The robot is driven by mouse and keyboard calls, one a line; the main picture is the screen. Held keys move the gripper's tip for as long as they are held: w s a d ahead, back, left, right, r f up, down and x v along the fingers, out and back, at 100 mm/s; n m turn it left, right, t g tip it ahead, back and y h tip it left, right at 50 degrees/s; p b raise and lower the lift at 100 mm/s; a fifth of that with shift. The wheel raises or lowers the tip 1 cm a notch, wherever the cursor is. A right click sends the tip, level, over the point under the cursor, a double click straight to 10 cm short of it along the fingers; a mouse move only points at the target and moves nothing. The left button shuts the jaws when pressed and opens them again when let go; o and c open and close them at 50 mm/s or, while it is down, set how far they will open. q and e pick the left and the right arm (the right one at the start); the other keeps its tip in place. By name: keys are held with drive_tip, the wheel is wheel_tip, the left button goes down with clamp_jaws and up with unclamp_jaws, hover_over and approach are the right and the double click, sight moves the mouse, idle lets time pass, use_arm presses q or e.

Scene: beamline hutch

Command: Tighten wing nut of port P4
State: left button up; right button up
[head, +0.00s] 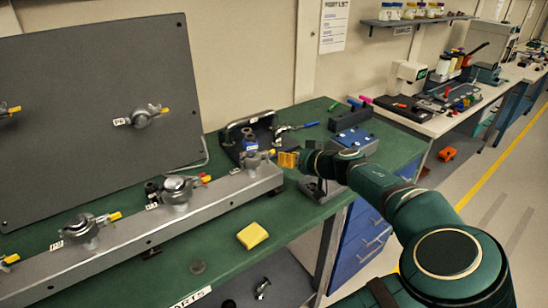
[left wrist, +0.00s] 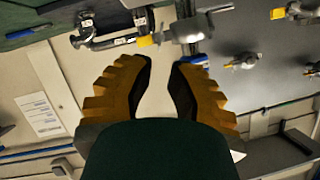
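A metal rail (head: 140,228) carries a row of clamped ports with yellow-tipped wing nuts. The rightmost rail port (head: 252,160) has its yellow wing nut tip (head: 272,152) just left of my left gripper (head: 284,159). In the left wrist view a port clamp (left wrist: 186,31) with a yellow tip (left wrist: 145,41) lies just beyond the fingertips. My left gripper (left wrist: 160,62) is open there, with a clear gap and nothing between its fingers. Other rail ports are the middle one (head: 177,188) and one further left (head: 82,231). I cannot read which label is P4. My right gripper is not in view.
A grey upright panel (head: 70,60) with more ports stands behind the rail. A yellow block (head: 252,236) lies on the green bench (head: 225,262) in front. A black frame (head: 232,131) and blue-topped block (head: 352,139) stand close to my left gripper.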

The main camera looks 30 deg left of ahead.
sight(268, 157)
use_arm(q)
drive_tip(key=x, duration=0.7)
drive_tip(key=shift+a, duration=0.2)
clamp_jaws()
